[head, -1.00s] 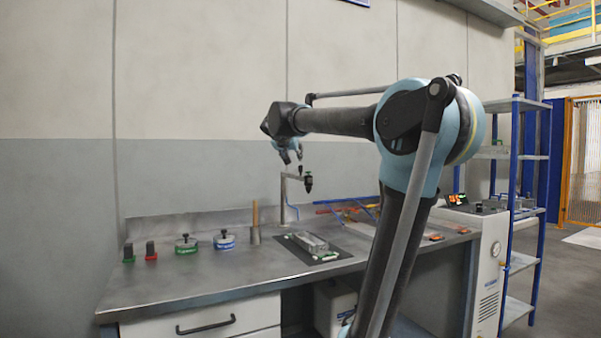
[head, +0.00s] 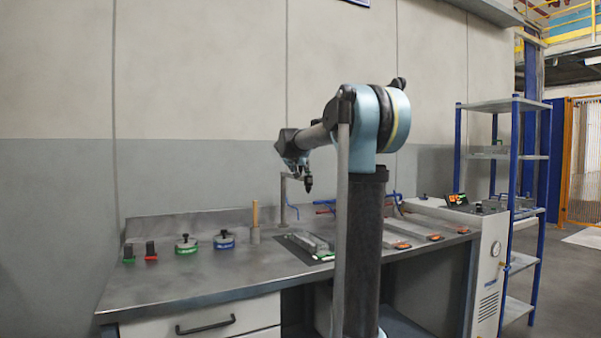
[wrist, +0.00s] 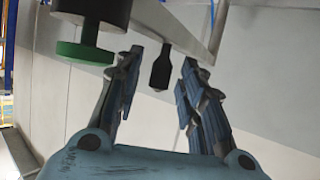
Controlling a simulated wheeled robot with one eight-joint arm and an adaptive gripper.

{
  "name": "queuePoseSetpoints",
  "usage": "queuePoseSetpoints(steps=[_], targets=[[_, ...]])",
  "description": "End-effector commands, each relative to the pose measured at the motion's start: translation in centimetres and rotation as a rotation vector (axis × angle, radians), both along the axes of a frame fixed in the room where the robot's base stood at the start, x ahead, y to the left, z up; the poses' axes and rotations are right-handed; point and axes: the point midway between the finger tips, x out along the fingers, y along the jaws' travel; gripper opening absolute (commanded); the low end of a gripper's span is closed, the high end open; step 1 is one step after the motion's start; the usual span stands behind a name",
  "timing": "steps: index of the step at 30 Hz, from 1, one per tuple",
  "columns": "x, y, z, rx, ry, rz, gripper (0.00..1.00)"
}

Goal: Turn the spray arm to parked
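The spray arm is a thin grey post (head: 283,200) on the bench with a short horizontal bar and a black nozzle (head: 308,184) at its end. In the wrist view its grey bar (wrist: 190,28) runs across the top, and a black peg (wrist: 160,68) hangs from it. A black cylinder with a green disc (wrist: 84,52) is at upper left. My gripper (wrist: 160,80) is open and empty. Its fingers stand on either side of the peg, with a gap visible on both sides. In the head view my gripper (head: 303,170) is small, close above the spray arm.
Blue and red rods lie behind my arm. A shelf rack (head: 515,160) stands right.

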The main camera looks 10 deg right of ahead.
Motion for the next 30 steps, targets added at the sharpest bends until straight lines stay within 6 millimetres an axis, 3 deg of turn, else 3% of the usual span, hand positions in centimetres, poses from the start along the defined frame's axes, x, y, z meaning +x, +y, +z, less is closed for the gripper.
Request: queuePoseSetpoints(steps=[14, 19, 30], targets=[[0.99, -0.35, -0.45, 0.000, 0.000, 0.000, 0.36], [0.98, -0.34, -0.44, 0.000, 0.000, 0.000, 0.00], [0.92, -0.73, -0.42, -0.001, 0.001, -0.022, 0.00]])
